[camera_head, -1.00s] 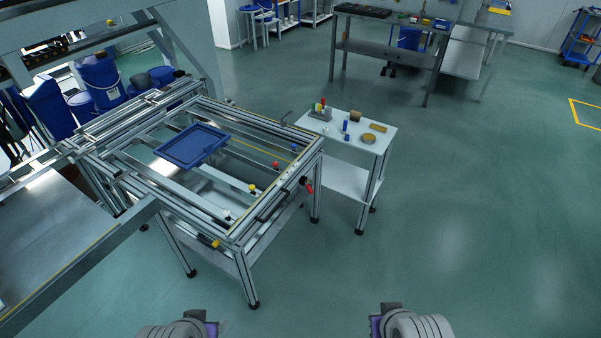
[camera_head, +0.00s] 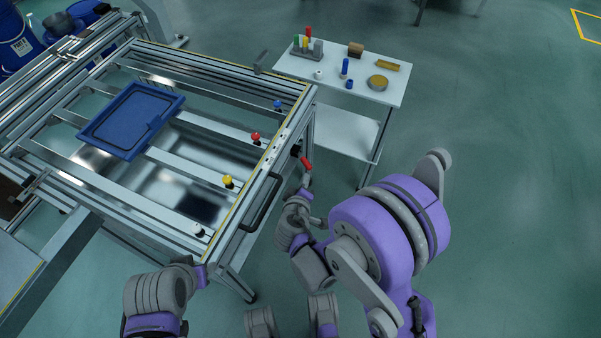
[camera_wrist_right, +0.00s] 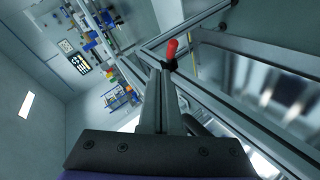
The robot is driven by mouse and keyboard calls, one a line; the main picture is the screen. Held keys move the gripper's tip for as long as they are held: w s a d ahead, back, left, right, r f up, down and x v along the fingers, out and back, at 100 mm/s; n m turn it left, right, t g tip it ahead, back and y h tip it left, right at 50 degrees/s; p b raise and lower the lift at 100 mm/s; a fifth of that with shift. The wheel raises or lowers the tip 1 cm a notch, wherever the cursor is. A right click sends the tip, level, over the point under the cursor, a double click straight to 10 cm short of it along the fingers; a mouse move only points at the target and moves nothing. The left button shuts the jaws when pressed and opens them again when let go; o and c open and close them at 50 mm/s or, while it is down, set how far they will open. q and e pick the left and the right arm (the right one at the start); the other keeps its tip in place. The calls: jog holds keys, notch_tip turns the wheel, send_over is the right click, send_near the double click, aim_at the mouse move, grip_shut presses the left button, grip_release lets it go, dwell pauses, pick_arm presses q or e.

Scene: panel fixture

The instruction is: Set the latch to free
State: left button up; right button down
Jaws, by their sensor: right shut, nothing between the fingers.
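The latch has a red handle (camera_head: 306,163) on a dark mount at the right side of the panel fixture (camera_head: 285,140). The handle tilts down to the right. My right gripper (camera_head: 306,182) is shut and empty, with its tips close below the handle. In the right wrist view the red handle (camera_wrist_right: 172,48) stands just past the shut fingertips (camera_wrist_right: 162,72); I cannot tell whether they touch it. My left gripper (camera_head: 204,274) is low at the front corner of the fixture; its fingers are too small to read.
A black bar handle (camera_head: 262,203) runs along the fixture's near right side. Blue, red, yellow and white knobs (camera_head: 255,137) and a blue tray (camera_head: 132,118) are on the fixture. A white side table (camera_head: 395,92) with small items stands behind. The floor at right is open.

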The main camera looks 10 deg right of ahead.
aim_at(304, 162)
pick_arm(q)
notch_tip(304, 162, down, 3)
jog(key=shift+s+r+b, duration=0.1)
jog(key=shift+r+b, duration=0.1)
jog(key=shift+b, duration=0.6)
pick_arm(e)
jog(key=shift+n+t, duration=0.5)
jog(key=w+f, duration=0.2)
jog(key=w, duration=0.1)
jog(key=w+f, duration=0.2)
jog(key=w, duration=0.1)
jog(key=w+d+f, duration=0.1)
jog(key=w+f, duration=0.1)
jog(key=w, duration=0.1)
jog(key=shift+f, duration=0.4)
pick_arm(q)
jog(key=shift+f, duration=0.1)
jog(key=shift+s+a+f+b, duration=0.1)
jog(key=shift+s+f+b, duration=0.05)
jog(key=shift+f+b, duration=0.25)
pick_arm(e)
jog(key=shift+d+n+y, duration=0.3)
jog(key=shift+y, duration=0.2)
